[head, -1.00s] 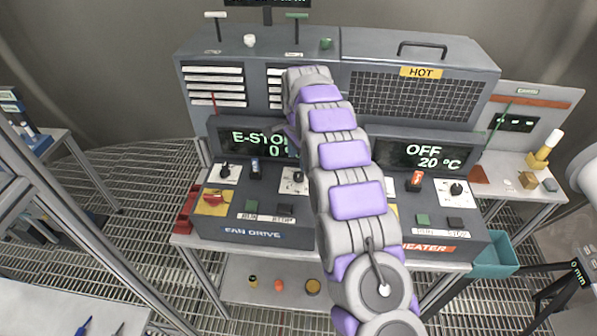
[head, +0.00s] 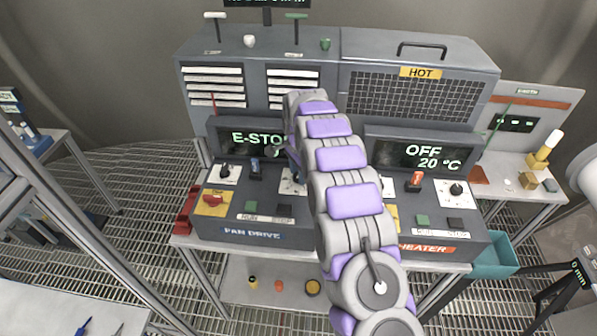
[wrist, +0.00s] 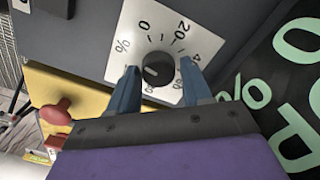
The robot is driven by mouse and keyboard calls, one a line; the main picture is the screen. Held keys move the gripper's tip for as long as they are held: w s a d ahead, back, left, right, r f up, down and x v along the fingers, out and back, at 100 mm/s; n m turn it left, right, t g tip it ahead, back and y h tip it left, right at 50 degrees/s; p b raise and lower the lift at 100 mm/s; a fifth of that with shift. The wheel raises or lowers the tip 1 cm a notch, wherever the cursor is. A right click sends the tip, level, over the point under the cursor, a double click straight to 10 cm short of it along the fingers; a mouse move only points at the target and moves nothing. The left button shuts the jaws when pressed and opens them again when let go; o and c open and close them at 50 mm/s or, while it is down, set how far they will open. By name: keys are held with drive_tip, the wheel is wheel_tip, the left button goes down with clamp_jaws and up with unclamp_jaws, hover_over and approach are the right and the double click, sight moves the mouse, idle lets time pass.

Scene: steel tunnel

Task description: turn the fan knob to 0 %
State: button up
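The fan knob (wrist: 157,69) is a small black dial on a white plate (wrist: 146,30) marked with 0, 20 and % in the wrist view. Its pointer setting is not clearly readable. My gripper (wrist: 158,66) is open, its two blue fingers on either side of the knob, with a visible gap at each side. In the head view my gripper (head: 284,153) is in front of the fan drive panel, and the white plate (head: 288,187) is partly hidden behind my arm. The fan display (head: 255,138) reads E-STOP; its lower line is covered by my gripper.
A blue-tipped switch (head: 255,167) stands close by. RUN (head: 250,207) and STOP buttons lie below. The heater display (head: 420,155) is right of my arm.

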drive_tip(key=c, duration=0.7)
drive_tip(key=shift+o, duration=0.2)
drive_tip(key=shift+r, duration=0.1)
